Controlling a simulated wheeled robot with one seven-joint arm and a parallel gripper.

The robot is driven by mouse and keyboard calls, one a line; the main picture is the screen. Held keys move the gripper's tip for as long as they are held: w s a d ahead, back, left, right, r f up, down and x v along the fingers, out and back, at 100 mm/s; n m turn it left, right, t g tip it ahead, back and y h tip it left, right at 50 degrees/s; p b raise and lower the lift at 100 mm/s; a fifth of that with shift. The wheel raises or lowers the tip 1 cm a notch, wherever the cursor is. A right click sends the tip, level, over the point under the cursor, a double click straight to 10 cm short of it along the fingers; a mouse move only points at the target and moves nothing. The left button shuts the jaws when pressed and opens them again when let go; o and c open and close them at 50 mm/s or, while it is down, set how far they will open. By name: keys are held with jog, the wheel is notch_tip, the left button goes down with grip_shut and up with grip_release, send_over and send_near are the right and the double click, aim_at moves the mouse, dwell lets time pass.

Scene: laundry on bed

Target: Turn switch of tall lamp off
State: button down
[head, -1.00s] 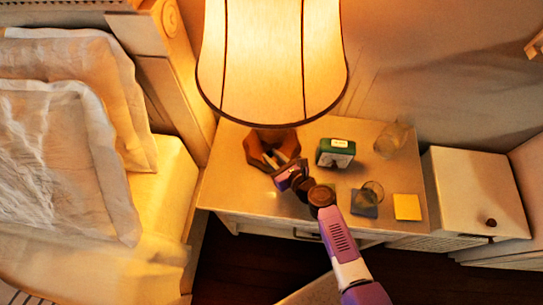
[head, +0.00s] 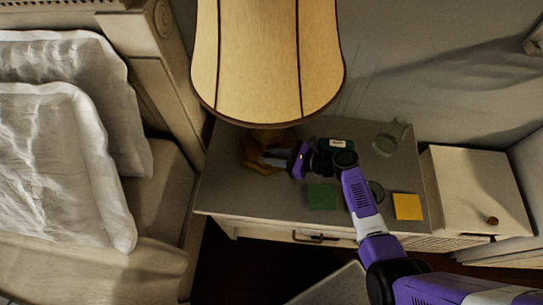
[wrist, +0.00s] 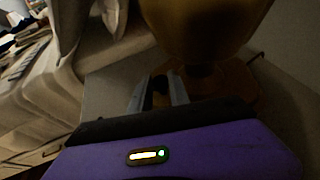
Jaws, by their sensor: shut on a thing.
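The tall lamp has a beige shade (head: 268,60) that is unlit. Its brown wooden base (head: 255,150) stands on the nightstand (head: 225,190). The lamp's base also shows in the wrist view (wrist: 240,85), beyond the fingers. My gripper (head: 268,160) reaches in from the right, low against the lamp base. In the wrist view, my gripper's two pale fingers (wrist: 160,95) are close together around a small dark part at the lamp, which looks like its switch. The switch is too dark and too covered to make out clearly.
A clear glass (head: 388,138), a green square (head: 322,196), another glass (head: 376,191) and a yellow square (head: 407,207) are on the nightstand. The bed with pillows (head: 60,160) is at the left.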

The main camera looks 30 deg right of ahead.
dwell(0.3)
jog(key=c, duration=1.3)
grip_release()
